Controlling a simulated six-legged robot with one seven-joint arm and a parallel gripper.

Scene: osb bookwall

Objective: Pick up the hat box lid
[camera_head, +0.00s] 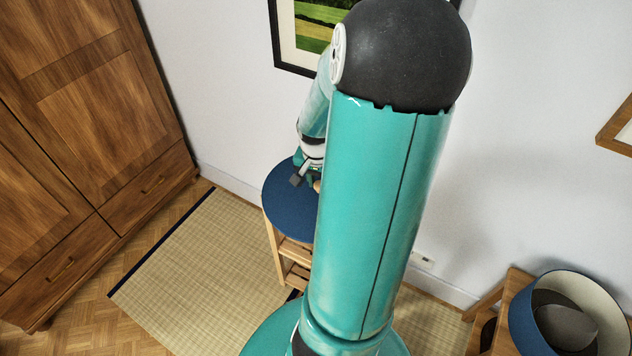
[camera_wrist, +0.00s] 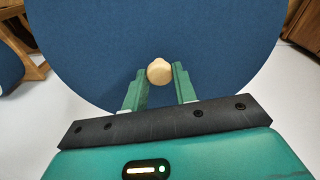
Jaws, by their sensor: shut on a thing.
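The hat box lid is a flat, round, dark blue disc (camera_head: 284,208) with a pale wooden knob. It shows at the centre of the head view, partly hidden behind my arm, and fills much of the wrist view (camera_wrist: 90,45). My gripper (camera_wrist: 160,74) has its two green fingers on either side of the knob (camera_wrist: 159,70) and is shut on it. In the head view my gripper (camera_head: 307,178) is small, over the lid's far part. The lid appears above a wooden stand; I cannot tell whether they touch.
The wooden stand (camera_head: 292,262) is on a straw mat (camera_head: 205,275). A blue open round box (camera_head: 522,330) with a grey thing inside sits on a wooden piece at lower right. A wooden wardrobe (camera_head: 95,110) stands left. A framed picture (camera_head: 288,45) hangs on the wall behind.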

